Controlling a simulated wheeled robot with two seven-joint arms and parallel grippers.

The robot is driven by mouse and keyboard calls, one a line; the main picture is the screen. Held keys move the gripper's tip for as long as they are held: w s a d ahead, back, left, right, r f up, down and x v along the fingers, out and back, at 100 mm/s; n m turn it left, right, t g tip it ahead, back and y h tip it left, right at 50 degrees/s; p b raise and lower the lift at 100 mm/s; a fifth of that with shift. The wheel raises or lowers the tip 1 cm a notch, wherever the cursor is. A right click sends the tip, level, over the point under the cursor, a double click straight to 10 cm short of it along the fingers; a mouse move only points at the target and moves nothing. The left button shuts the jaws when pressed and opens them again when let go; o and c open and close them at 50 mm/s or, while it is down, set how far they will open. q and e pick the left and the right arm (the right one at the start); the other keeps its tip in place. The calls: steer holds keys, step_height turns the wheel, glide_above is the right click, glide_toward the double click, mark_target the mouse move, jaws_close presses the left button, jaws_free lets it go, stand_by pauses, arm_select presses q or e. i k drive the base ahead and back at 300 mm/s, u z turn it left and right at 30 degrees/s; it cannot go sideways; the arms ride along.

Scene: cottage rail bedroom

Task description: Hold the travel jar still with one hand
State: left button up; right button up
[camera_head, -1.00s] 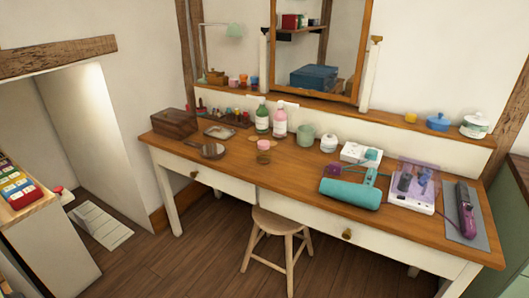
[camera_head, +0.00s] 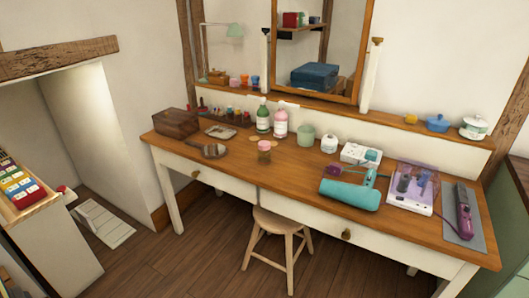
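A small jar (camera_head: 264,152) with a pinkish top and amber body stands upright near the front edge of the dressing table (camera_head: 300,180), left of its middle. It looks like the travel jar, but I cannot read a label. Nothing touches it. Neither of my grippers is in view.
A teal hair dryer (camera_head: 350,194) lies right of the jar. A hand mirror (camera_head: 212,150) lies to its left. Green (camera_head: 262,118) and pink (camera_head: 280,122) bottles and a pale green pot (camera_head: 306,135) stand behind. A stool (camera_head: 280,222) stands in front. Bare wood surrounds the jar.

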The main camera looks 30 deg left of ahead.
mark_target(263, 156)
steer(key=u, duration=1.8)
steer(key=i, duration=2)
steer(key=z, duration=1.8)
